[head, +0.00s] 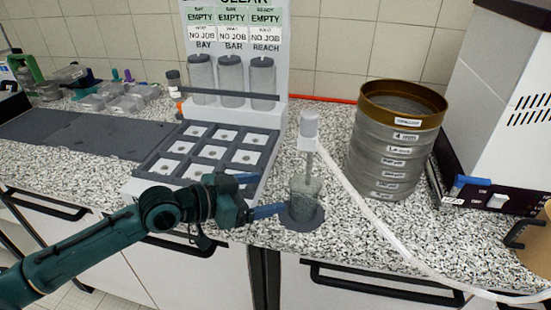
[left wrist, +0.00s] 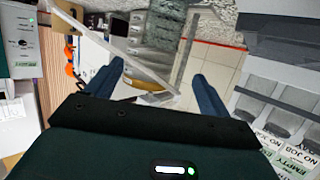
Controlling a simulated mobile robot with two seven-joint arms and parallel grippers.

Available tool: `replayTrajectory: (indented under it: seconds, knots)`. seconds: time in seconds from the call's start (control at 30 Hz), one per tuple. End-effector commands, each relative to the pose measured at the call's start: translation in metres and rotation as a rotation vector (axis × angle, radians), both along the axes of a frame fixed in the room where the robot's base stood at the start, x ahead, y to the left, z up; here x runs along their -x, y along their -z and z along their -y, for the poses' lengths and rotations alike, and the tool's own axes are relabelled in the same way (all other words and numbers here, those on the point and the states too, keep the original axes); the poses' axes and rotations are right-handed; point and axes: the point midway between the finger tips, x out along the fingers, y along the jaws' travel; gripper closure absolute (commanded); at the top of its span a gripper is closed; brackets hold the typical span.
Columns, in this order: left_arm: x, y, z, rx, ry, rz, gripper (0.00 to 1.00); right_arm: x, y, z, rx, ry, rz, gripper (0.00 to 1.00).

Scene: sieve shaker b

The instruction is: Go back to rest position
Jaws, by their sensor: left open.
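My left gripper (head: 262,195) is open and empty over the front edge of the counter. Its arm comes in from the lower left. Its two blue fingers point right, towards a clear beaker (head: 304,188) on a dark round pad; the lower fingertip looks close to the pad, and I cannot tell whether it touches. In the left wrist view the open left gripper (left wrist: 157,82) has its fingers spread wide with nothing held between them. My right gripper is not in view.
A white-topped upright tool (head: 309,130) stands at the beaker. A brass-rimmed sieve stack (head: 392,150) is to its right. A grey tray (head: 168,166) of sample squares and a rack with several cylinders (head: 231,72) are behind the gripper. A white tube (head: 375,219) crosses the counter's right front.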

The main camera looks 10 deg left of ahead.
Motion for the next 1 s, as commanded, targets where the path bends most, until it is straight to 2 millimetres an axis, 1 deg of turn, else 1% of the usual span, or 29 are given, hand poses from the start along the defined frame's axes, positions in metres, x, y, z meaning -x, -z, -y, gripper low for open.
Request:
replayTrajectory:
  seconds: [0.07, 0.17, 0.27, 0.3, 0.37, 0.4, 0.47, 0.5, 0.7, 0.8, 1.0]
  knots:
    - [0.001, 0.001, 0.001, -0.001, 0.001, -0.002, 0.19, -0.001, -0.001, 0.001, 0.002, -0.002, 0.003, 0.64]
    - [0.01, 0.011, 0.009, -0.015, 0.01, -0.024, 0.19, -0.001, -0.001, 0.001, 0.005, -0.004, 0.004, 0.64]
    - [0.034, 0.033, 0.025, -0.055, 0.016, -0.078, 0.19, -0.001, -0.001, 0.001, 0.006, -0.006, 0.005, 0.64]
    - [0.047, 0.045, 0.03, -0.08, 0.008, -0.112, 0.19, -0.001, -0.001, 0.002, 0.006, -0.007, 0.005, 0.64]
    - [0.068, 0.063, 0.033, -0.126, -0.022, -0.172, 0.19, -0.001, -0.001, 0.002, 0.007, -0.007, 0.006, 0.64]
    - [0.081, 0.074, 0.031, -0.159, -0.056, -0.216, 0.19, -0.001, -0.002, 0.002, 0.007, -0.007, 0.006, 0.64]
    - [0.099, 0.089, 0.024, -0.204, -0.116, -0.284, 0.19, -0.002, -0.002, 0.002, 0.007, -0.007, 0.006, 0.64]
    - [0.11, 0.098, 0.017, -0.234, -0.157, -0.331, 0.19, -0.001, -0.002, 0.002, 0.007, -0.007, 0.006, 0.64]
    - [0.159, 0.13, -0.021, -0.346, -0.344, -0.535, 0.19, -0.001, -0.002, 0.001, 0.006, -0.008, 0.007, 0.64]
    - [0.184, 0.141, -0.039, -0.39, -0.428, -0.632, 0.19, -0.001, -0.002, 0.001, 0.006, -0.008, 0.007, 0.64]
    - [0.232, 0.154, -0.071, -0.465, -0.576, -0.808, 0.19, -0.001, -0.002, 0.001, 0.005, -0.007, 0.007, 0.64]
